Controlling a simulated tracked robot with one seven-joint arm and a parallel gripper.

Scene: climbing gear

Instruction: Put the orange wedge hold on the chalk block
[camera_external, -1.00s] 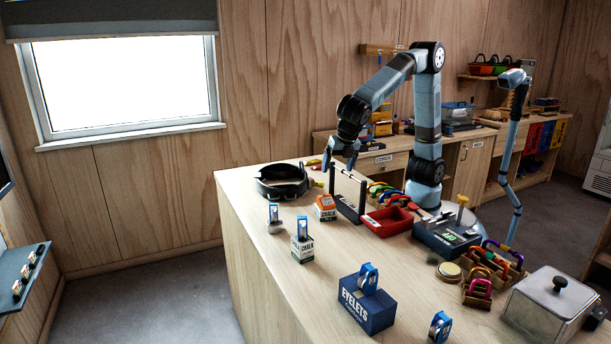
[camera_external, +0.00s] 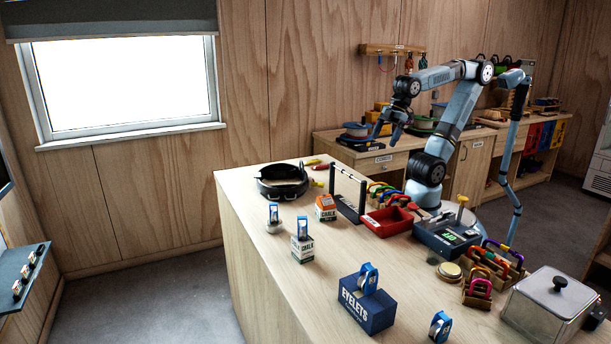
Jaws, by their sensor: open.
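A small white chalk block (camera_external: 326,215) stands near the back of the wooden bench, left of a dark upright frame. An orange piece (camera_external: 325,202), which looks like the wedge hold, is on top of it; its exact shape is too small to tell. A second chalk block (camera_external: 302,250) stands nearer the front with a blue and silver device on it. My gripper (camera_external: 385,134) is open and empty, raised behind the bench, well above and to the right of the orange piece and touching nothing.
The dark frame (camera_external: 361,197) stands right beside the orange-topped block. A black tub (camera_external: 282,182) is behind left, a red tray (camera_external: 388,222) to the right. A blue eyelets box (camera_external: 366,305) sits at the front. The bench's left front is mostly clear.

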